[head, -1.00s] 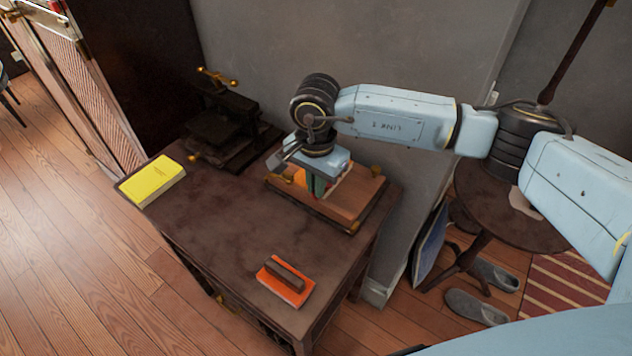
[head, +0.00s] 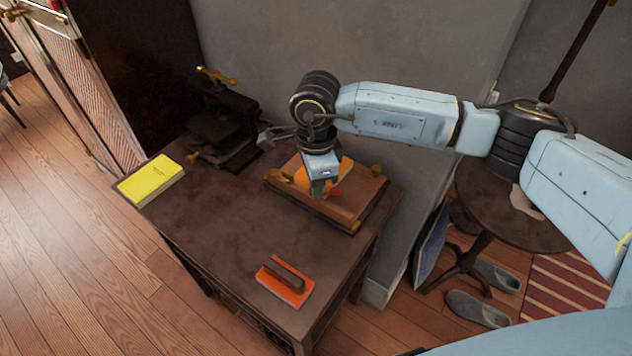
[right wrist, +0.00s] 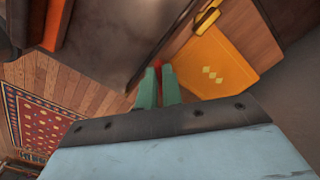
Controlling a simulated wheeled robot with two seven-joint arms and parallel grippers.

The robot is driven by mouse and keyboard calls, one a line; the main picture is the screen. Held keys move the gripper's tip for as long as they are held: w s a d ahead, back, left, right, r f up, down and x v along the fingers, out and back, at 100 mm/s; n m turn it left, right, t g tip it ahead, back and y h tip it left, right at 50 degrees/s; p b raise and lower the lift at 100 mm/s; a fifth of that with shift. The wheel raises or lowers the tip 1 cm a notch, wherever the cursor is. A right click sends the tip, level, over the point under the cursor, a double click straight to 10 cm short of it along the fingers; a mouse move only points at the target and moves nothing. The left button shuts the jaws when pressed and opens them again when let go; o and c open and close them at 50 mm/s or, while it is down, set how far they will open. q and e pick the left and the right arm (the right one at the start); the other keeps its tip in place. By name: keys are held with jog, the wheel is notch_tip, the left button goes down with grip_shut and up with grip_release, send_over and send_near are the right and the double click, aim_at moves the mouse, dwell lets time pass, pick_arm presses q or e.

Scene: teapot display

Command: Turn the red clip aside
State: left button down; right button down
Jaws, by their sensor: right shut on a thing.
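My right gripper (head: 322,188) points down over a wooden board on the table, its green fingertips close together. It is shut on the red clip (head: 336,193), of which only a small red part shows beside the fingers. In the right wrist view the red clip (right wrist: 158,65) shows just beyond and between the fingertips (right wrist: 158,85), at the edge of the board; most of it is hidden. An orange booklet (right wrist: 212,62) with small yellow diamonds lies on the board beside the clip. My left gripper is not in view.
The wooden board (head: 362,205) has brass fittings and sits on the dark table (head: 225,235). A yellow book (head: 150,180) lies at the left corner, an orange block with a dark handle (head: 284,282) at the front. A dark press (head: 220,130) stands behind. The table's middle is clear.

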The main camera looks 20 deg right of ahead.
jog(key=m, duration=0.5)
jog(key=shift+m, duration=0.3)
jog(key=shift+m+p, duration=0.3)
jog(key=shift+m, duration=2.1)
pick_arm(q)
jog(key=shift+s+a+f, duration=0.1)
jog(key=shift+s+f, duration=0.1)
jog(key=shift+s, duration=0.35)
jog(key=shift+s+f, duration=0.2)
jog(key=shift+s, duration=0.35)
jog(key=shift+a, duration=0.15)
